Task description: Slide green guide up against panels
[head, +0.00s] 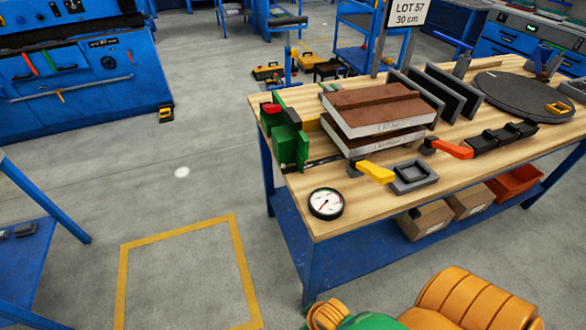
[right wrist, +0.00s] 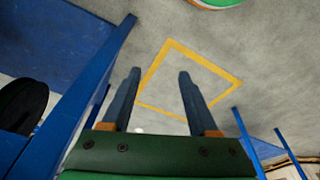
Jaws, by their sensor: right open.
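The green guide (head: 286,142) stands at the left end of the wooden workbench, with a red part on its top. The panels (head: 378,122) are stacked to its right, brown on top with pale, labelled edges. A narrow gap shows between the guide's upright green plate and the panels' left side. In the right wrist view, my right gripper (right wrist: 158,75) is open and empty, with its two dark fingers apart above the grey floor. It is away from the guide and panels, which that view does not show. My left gripper is in neither view.
The workbench (head: 306,207) holds a round gauge (head: 326,203) at its front left corner. A yellow-handled clamp (head: 376,172) and an orange-handled clamp (head: 452,149) stand before the panels. Dark upright plates (head: 447,97) stand behind. Floor left of the bench is open, with a yellow marked square (head: 183,232).

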